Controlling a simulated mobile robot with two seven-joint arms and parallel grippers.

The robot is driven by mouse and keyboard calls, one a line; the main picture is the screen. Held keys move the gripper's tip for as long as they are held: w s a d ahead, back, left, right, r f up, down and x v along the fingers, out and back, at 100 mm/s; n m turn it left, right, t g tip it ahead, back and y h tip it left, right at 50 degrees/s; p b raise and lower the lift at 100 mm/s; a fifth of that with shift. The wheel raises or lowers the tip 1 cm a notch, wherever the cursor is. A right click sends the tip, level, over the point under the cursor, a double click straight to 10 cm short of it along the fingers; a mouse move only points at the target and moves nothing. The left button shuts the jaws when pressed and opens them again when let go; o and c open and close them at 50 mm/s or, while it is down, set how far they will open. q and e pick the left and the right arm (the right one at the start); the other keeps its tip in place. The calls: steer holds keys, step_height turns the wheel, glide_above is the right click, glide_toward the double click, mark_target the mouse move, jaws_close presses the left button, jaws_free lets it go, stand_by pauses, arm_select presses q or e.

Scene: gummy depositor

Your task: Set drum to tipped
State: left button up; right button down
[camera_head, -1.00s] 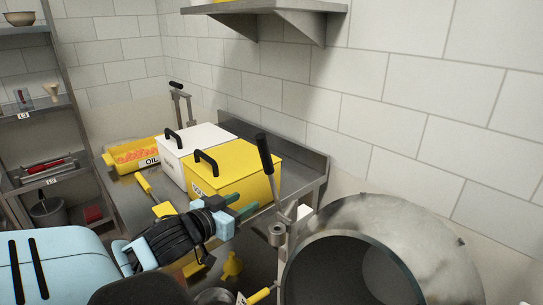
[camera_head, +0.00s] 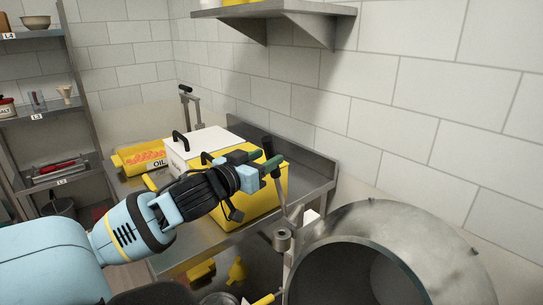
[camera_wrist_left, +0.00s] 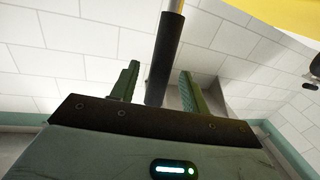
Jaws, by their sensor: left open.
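The drum (camera_head: 400,218) is a large round metal vessel at the lower right of the head view, its dark mouth facing the camera. A lever (camera_head: 280,199) with a black handle (camera_head: 267,147) rises beside the drum's left side. My left gripper (camera_head: 267,163) is at this handle, partly covering it. In the left wrist view the black handle (camera_wrist_left: 166,52) stands between the two green fingers of my gripper (camera_wrist_left: 160,78), which are apart with gaps on both sides. My right gripper is not in view.
A yellow box (camera_head: 262,205) and a white box (camera_head: 208,143) stand on the steel table (camera_head: 315,182), just behind and under my left arm. A yellow OIL container (camera_head: 138,156) is farther back. A wall shelf (camera_head: 285,8) hangs above. A storage rack (camera_head: 50,108) stands at left.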

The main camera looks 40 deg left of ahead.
arm_select(q)
steer(key=shift+w+a, duration=0.15)
steer(key=shift+w, duration=1.3)
steer(key=shift+c, duration=0.4)
jaws_close()
